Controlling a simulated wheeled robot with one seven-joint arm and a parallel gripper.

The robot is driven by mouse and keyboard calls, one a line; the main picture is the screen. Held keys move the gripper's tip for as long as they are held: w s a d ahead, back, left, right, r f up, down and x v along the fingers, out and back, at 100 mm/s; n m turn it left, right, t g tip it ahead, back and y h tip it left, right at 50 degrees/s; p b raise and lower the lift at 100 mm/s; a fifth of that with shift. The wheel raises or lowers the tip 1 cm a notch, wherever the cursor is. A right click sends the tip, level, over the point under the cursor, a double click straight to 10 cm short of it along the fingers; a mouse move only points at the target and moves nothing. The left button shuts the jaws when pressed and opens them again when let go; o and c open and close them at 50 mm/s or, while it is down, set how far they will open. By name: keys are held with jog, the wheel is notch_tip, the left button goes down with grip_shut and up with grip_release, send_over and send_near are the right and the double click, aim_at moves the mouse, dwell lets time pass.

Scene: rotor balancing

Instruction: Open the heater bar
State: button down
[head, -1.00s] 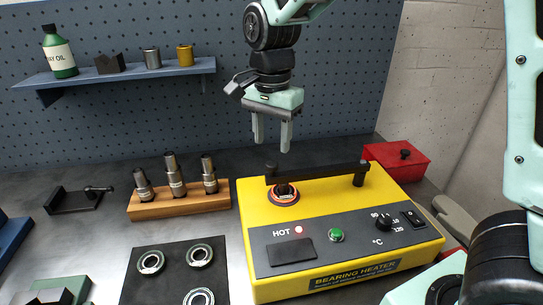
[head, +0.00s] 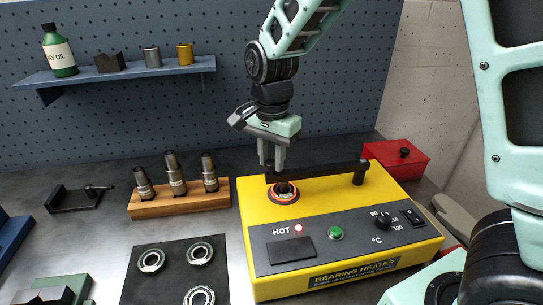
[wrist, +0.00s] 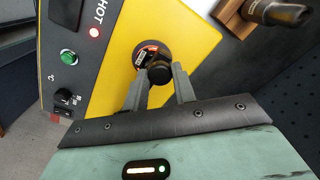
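The heater bar (head: 322,171) is a black bar lying across the top of the yellow bearing heater (head: 375,205), between a left end and a black post at the right (head: 359,177). My gripper (head: 270,164) points down at the bar's left end. In the wrist view its fingers (wrist: 161,72) are apart, one on each side of a round black knob (wrist: 160,74). I cannot tell whether they touch it. The gripper hides most of the bar in the wrist view. An orange-and-black ring (head: 283,198) sits on the heater under the bar's left end.
A wooden block (head: 150,210) with several metal tools stands left of the heater. A black mat (head: 165,285) with bearings lies in front of that. A red box (head: 415,165) stands behind the heater's right side. A pegboard and shelf (head: 130,74) are behind.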

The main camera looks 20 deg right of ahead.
jog(key=shift+w+d+r+m+p, duration=0.1)
jog(key=shift+w+r+m+p, duration=0.05)
jog(key=shift+w+m+p, duration=0.3)
jog(key=w+d+m+p, duration=0.8)
jog(key=w+d, duration=0.4)
jog(key=w, duration=0.3)
jog(key=shift+w+d+m, duration=0.15)
jog(key=shift+w+m, duration=0.05)
jog(key=shift+m, duration=0.65)
jog(key=c, duration=1.1)
grip_release()
jog(key=shift+c, duration=0.2)
notch_tip(320, 180, up, 17)
jog(key=b, duration=0.3)
